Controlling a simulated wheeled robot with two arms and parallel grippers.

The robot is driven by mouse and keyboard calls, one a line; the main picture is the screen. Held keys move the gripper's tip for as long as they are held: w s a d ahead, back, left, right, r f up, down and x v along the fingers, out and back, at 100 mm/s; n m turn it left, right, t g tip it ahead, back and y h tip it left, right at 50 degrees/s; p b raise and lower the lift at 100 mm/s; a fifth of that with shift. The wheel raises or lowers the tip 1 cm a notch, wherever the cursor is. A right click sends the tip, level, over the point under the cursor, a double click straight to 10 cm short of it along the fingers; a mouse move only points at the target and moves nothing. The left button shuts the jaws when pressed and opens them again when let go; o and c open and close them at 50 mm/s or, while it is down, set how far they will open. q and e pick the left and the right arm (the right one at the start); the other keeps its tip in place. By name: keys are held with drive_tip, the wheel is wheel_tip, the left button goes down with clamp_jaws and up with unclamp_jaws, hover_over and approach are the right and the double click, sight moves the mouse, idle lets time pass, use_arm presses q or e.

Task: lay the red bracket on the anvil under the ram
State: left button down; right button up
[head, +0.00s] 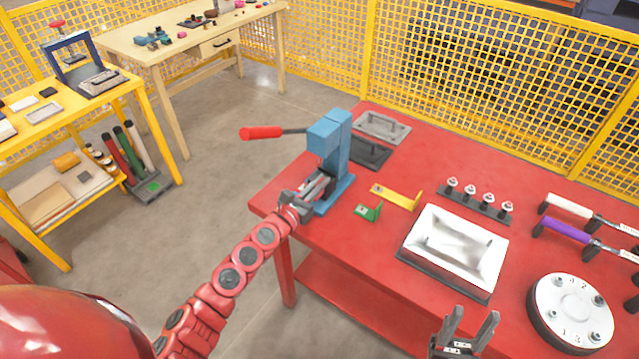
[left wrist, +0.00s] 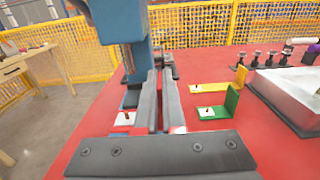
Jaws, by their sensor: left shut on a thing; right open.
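The blue arbor press (head: 337,140) stands at the left edge of the red table, its red-handled lever (head: 262,132) pointing left. It also shows in the left wrist view (left wrist: 122,22). My left gripper (head: 324,180) is at the press's front, below its head, with its fingers (left wrist: 163,92) close together. It is shut on the red bracket, which is mostly hidden by the fingers and blends with the table. A white patch left of the fingers and a pale red patch right of them show there. The anvil is largely hidden. My right gripper (head: 468,320) is open and empty over the table's front.
A green bracket (head: 370,212) and yellow bracket (head: 398,197) lie right of the press. A dark plate (head: 372,154) lies behind the press.

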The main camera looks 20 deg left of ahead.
use_arm(q)
drive_tip(key=b+x, duration=0.1)
drive_tip(key=x, duration=0.2)
drive_tip(key=shift+w+d+f, duration=0.1)
drive_tip(key=shift+w, duration=0.15)
idle(0.4)
drive_tip(key=shift+w+b, duration=0.1)
drive_tip(key=shift+b, duration=0.25)
drive_tip(key=shift+b+x, duration=0.75)
drive_tip(key=shift+x, duration=0.9)
drive_tip(key=shift+f+b, duration=0.15)
drive_tip(key=shift+b, duration=0.3)
idle(0.7)
drive_tip(key=c, duration=0.9)
unclamp_jaws()
drive_tip(key=shift+c, duration=0.2)
